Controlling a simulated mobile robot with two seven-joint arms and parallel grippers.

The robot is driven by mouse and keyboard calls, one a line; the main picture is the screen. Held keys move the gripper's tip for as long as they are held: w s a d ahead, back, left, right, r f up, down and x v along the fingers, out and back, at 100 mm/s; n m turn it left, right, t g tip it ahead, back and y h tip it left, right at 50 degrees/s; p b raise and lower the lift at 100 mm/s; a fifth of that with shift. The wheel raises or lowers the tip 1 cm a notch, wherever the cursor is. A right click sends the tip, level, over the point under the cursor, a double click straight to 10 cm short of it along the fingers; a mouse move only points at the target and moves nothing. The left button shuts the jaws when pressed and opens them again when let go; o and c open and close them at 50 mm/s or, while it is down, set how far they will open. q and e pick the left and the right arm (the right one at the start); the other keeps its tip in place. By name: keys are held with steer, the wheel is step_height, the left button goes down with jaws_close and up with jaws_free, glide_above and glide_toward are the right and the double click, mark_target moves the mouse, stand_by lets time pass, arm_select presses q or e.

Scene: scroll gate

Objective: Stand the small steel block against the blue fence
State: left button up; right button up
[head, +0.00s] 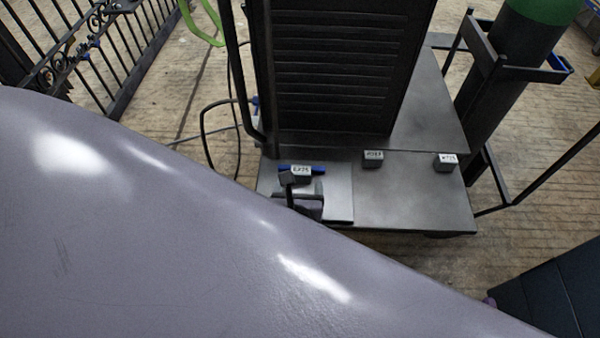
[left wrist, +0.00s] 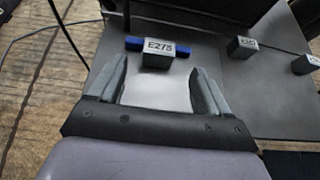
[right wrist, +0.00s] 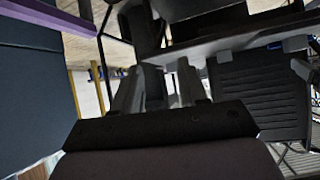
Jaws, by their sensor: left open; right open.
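The small steel block labelled E275 (head: 301,172) sits at the middle of the blue fence (head: 318,168). In the left wrist view the block (left wrist: 157,60) is in front of the fence (left wrist: 182,51), which shows on both sides. I cannot tell whether they touch. The block's label faces up. My left gripper (left wrist: 160,82) is open and empty, its fingers pointing at the block from the near side, short of it. In the head view it is partly hidden by my arm. My right gripper (right wrist: 158,88) is open and empty, away from the block.
A bright steel plate (head: 340,206) lies under the block on the dark cart shelf (head: 410,208). Two other labelled blocks (head: 373,159) and (head: 445,163) stand to the right. A black louvred cabinet (head: 340,70) rises behind. A green-topped cylinder (head: 515,60) stands at the right.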

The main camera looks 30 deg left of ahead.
arm_select(q)
steer(key=s+d+f+n+g+h, duration=0.3)
steer(key=s+d+n+h, duration=0.4)
steer(key=n, duration=0.6)
steer(key=s+a+n, duration=0.1)
steer(key=a+n, duration=0.1)
steer(key=n, duration=0.3)
steer(key=s+a+n+t, duration=0.1)
steer(key=a+n, duration=0.1)
steer(key=n, duration=0.3)
steer(key=s+a+r+n+t+h, duration=0.1)
steer(key=a+n, duration=0.1)
steer(key=n, duration=0.3)
steer(key=shift+a+n+p, duration=0.3)
steer(key=shift+n, duration=0.1)
steer(key=shift+r, duration=0.1)
